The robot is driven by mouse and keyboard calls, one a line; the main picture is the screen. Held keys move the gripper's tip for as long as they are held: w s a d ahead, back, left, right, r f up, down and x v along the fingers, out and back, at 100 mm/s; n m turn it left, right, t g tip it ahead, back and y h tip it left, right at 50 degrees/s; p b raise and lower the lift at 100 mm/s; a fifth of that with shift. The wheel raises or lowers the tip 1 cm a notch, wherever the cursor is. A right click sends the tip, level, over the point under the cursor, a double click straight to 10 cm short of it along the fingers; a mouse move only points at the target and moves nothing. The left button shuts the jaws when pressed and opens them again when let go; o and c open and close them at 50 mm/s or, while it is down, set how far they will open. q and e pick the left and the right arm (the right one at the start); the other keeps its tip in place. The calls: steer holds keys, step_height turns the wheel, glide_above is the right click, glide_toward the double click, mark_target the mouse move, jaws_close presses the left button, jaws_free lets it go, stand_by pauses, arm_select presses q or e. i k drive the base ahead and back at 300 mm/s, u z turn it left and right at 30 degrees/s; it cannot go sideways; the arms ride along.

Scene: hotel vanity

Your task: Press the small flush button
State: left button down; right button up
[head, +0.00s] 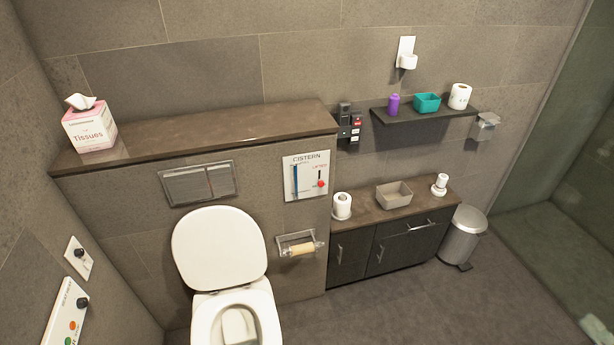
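A metallic flush plate (184,187) is set in the tiled wall above the toilet's raised lid. An upright dividing line splits it into a wider left part and a narrower right part, the small flush button (222,180). A thin reddish mark shows near the dividing line. Nothing covers the plate. Whether either button is pushed in is too small to tell. Neither of my grippers is in the head view.
The white lid (219,247) stands up just below the plate. A brown ledge (205,131) juts out above it, holding a tissue box (90,128). A cistern panel (306,176) is to the right, above a paper holder (300,245). A control panel (66,318) is on the left wall.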

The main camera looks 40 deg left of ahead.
mark_target(221, 179)
steer(key=z, duration=0.8)
steer(key=i, duration=1.45)
steer(key=u, duration=3.35)
